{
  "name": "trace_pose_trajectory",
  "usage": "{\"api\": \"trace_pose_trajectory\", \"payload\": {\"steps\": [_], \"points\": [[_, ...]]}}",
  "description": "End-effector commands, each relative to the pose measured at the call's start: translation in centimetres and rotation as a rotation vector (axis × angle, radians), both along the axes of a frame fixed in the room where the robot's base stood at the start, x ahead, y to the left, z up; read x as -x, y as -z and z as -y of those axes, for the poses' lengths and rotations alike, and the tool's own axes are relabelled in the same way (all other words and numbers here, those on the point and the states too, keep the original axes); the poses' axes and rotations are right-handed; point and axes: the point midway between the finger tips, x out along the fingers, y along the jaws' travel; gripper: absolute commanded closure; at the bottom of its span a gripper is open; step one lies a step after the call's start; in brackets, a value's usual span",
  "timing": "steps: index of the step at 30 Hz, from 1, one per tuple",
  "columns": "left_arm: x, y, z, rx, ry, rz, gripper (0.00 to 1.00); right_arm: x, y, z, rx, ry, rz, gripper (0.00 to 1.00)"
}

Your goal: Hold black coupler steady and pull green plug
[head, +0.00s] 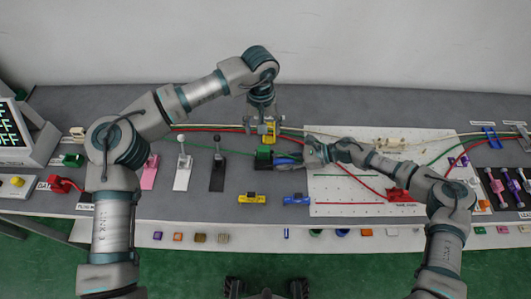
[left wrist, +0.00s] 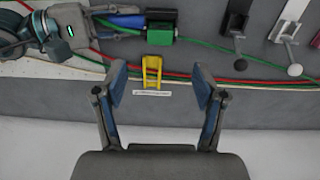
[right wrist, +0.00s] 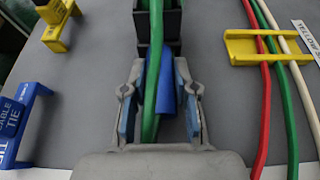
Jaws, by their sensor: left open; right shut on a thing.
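The black coupler (head: 262,164) sits on the grey table near the middle, with a green block (head: 264,153), likely the green plug, against it. Both show in the left wrist view, the coupler (left wrist: 162,16) behind the green block (left wrist: 161,31). A blue piece (right wrist: 166,85) extends from the coupler (right wrist: 158,22). My right gripper (right wrist: 158,112) is shut around this blue piece, with a green cable (right wrist: 152,60) between its fingers. My left gripper (head: 265,130) is open and empty, pointing down above the yellow clip (left wrist: 152,72), short of the coupler.
Red, green and white cables (right wrist: 285,110) run along the table by the yellow clip. Black (head: 217,175) and white (head: 181,172) levers stand left of the coupler. A yellow piece (head: 252,198) and a blue cable tie (head: 296,199) lie in front. A white board (head: 345,180) lies right.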

Motion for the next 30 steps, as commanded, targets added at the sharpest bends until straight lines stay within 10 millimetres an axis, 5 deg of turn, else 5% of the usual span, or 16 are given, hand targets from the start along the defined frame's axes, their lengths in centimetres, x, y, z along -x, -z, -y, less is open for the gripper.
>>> {"api": "trace_pose_trajectory", "payload": {"steps": [5, 21, 30], "points": [[-0.1, 0.7, -0.5, -0.02, -0.001, 0.002, 0.29, 0.0, 0.0, 0.0, -0.001, 0.0, 0.0, 1.0], [-0.1, 9.0, -0.4, -0.018, -0.002, 0.001, 0.29, 0.0, 0.0, 0.1, -0.001, 0.0, 0.0, 1.0], [-0.1, 11.5, -0.3, -0.016, -0.001, 0.003, 0.29, 0.0, 0.0, 0.1, -0.001, 0.001, 0.0, 1.0]]}}
